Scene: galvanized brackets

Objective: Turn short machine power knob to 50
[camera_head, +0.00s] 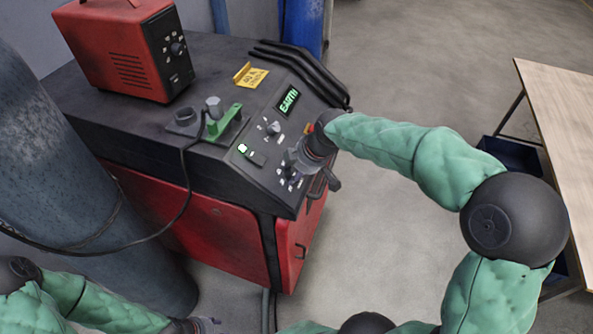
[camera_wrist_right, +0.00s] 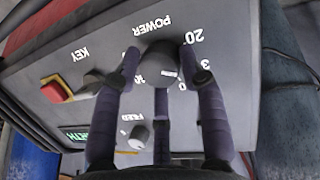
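The short machine (camera_head: 215,225) is red with a black sloped top and a green-lit display (camera_head: 288,101). Its power knob (camera_wrist_right: 160,60) is round and dark, under the upside-down POWER label in the right wrist view. A white mark on the knob points to its lower right there; the numbers around it are partly covered by fingers. My right gripper (camera_wrist_right: 159,62) has its fingers closed around the knob, apparently touching its sides. In the head view the right gripper (camera_head: 298,158) hides the knob. My left gripper (camera_head: 208,325) is low at the bottom edge, mostly cut off.
A feed knob (camera_wrist_right: 137,137) and a red key switch (camera_wrist_right: 58,90) sit near the power knob. A red box unit (camera_head: 125,50) stands on the machine. A grey cylinder (camera_head: 75,170) is at the left, a wooden table (camera_head: 560,110) at the right. The floor between is clear.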

